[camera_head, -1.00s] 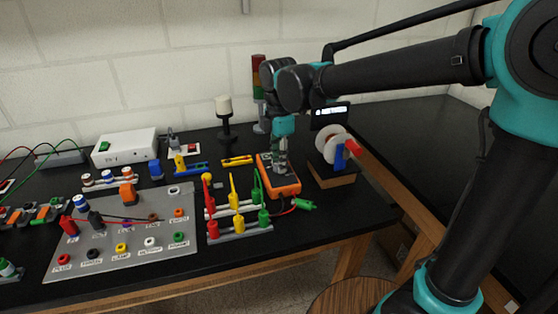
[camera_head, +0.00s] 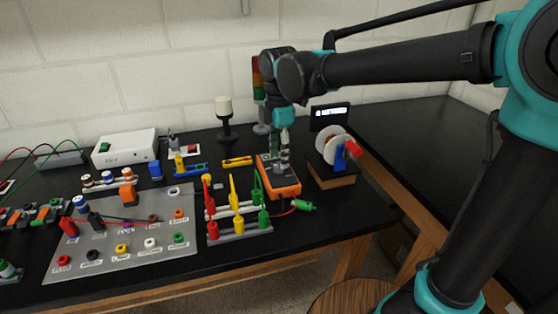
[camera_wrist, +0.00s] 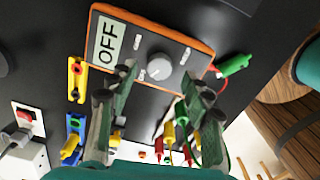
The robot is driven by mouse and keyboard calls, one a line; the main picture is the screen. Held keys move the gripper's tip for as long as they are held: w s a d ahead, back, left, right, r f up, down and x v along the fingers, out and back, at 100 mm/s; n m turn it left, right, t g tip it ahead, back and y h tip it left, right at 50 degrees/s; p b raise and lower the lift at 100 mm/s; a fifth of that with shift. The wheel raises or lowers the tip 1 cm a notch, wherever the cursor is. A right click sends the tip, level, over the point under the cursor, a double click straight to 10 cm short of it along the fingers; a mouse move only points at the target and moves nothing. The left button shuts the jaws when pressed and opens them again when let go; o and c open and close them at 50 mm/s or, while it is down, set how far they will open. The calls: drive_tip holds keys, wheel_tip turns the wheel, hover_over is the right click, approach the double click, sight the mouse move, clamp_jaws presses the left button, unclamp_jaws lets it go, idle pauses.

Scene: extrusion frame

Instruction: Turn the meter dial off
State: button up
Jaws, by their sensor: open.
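The orange meter (camera_head: 284,189) lies on the black bench, and my gripper (camera_head: 279,160) is over it in the head view. The wrist view shows the meter (camera_wrist: 206,47) with a grey face, a large OFF label (camera_wrist: 108,44) and several smaller labels around a grey round dial (camera_wrist: 159,66). My gripper (camera_wrist: 165,90) is open, with one finger on each side of the dial in the picture. The dial is visible between the fingers and nothing is gripped. I cannot tell whether a finger touches the meter face. In the head view the gripper hides the dial.
Red, yellow and green probes (camera_head: 234,194) stand in a rack just left of the meter. A green clip (camera_head: 304,205) lies at its front right. A spool on a wooden block (camera_head: 331,176) stands close on the right. A grey panel (camera_head: 110,258) lies left.

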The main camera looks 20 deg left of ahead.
wheel_tip(320, 180, up, 9)
drive_tip(key=shift+r, duration=0.15)
idle(0.4)
